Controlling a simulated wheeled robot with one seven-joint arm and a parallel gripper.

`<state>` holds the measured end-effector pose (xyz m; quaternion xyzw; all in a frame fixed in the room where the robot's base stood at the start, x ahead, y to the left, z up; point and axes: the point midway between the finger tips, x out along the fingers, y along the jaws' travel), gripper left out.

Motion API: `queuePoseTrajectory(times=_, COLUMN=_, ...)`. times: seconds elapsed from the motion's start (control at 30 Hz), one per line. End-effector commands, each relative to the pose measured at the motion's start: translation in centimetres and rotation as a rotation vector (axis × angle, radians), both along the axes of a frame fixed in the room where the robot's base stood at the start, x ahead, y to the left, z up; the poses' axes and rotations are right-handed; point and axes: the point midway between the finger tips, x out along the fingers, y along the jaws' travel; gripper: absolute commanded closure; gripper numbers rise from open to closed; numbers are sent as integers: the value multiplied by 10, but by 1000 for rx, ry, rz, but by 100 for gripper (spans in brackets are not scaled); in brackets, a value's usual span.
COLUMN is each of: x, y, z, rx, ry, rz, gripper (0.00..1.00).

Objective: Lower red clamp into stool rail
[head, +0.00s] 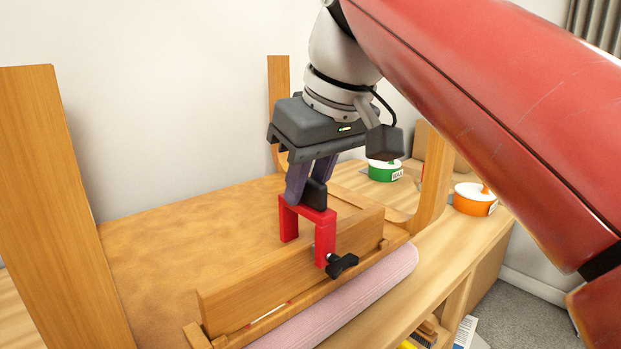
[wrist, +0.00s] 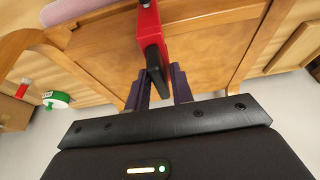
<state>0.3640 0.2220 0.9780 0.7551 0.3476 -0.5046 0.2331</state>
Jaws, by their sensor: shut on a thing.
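The red clamp (head: 325,235) is an upside-down U with a black screw knob (head: 342,265) on its near leg. It straddles the wooden stool rail (head: 270,275), one leg on each side. My gripper (head: 312,190) points down and is shut on the clamp's top. In the wrist view my gripper (wrist: 158,88) holds the red clamp (wrist: 149,28) with a black part between the fingers. How far the clamp's top stands above the rail, and whether they touch, I cannot tell.
A pink roll (head: 350,300) lies along the rail's near side. Wooden posts (head: 62,180) rise at left and behind. A green-and-white tub (head: 384,171) and an orange-and-white tub (head: 474,200) stand on the bench at right. The broad wooden panel (head: 180,250) behind the rail is bare.

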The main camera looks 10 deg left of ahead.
Motion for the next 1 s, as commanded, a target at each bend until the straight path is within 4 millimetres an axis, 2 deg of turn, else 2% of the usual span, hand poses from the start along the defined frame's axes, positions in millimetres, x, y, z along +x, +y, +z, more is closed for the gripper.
queuePoseTrajectory(times=0.57, x=0, y=0, z=0, rx=1, ry=-1, rz=0, gripper=100)
queuePoseTrajectory(times=1.0, x=0, y=0, z=-10, rx=2, ry=-1, rz=0, gripper=100)
